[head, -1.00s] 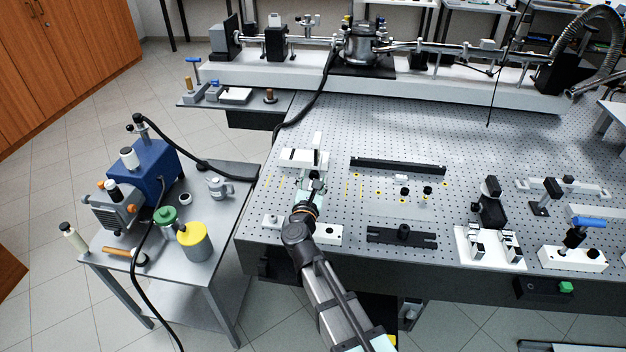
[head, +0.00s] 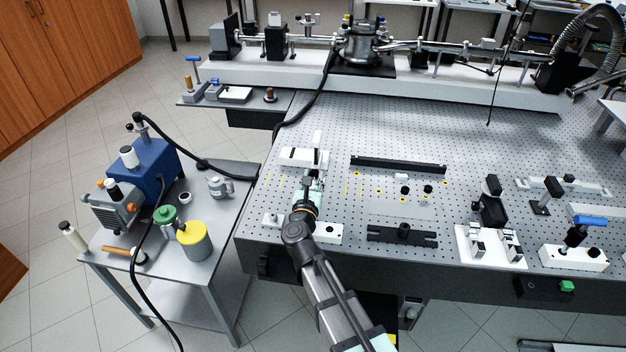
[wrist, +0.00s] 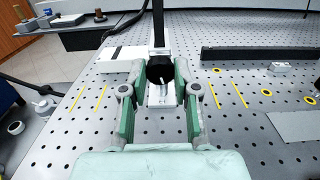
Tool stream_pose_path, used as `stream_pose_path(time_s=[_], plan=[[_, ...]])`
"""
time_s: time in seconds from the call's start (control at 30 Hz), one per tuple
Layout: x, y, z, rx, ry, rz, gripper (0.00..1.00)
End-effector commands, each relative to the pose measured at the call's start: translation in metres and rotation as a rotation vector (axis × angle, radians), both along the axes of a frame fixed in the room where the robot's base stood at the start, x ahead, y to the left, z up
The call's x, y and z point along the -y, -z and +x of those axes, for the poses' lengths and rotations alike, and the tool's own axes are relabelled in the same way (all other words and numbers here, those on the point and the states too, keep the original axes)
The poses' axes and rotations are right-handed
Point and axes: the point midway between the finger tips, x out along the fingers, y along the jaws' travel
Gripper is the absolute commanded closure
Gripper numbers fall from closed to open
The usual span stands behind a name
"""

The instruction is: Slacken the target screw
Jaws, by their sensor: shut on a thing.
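My gripper (wrist: 160,72) has its green-sided fingers closed in around a dark round knob (wrist: 160,66) in the wrist view. A dark upright bar (wrist: 158,25) rises just beyond the knob. A small white block with a metal pin (wrist: 162,96) shows between the fingers, below the knob. In the head view my gripper (head: 315,177) is over the left part of the perforated table, just in front of a white plate (head: 292,157). The fingers hide the sides of the knob. I cannot tell for certain which part is the target screw.
A long black bar (head: 398,165) lies to the right on the perforated table (head: 470,130). Yellow-marked slots and holes lie right of my gripper. A side cart (head: 235,180) with a blue pump (head: 157,172) stands at left. White mounts stand at far right.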

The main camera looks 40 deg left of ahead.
Motion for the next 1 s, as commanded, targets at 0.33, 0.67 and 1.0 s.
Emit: stream_pose_path(time_s=[0.33, 0.67, 1.0], plan=[[-0.0011, -0.0015, 0.0004, 0.158, 0.001, -0.286, 1.00], [-0.0017, -0.0023, 0.0003, 0.309, 0.001, -0.563, 1.00], [-0.0022, -0.0029, 0.0003, 0.463, 0.002, -0.845, 1.00]])
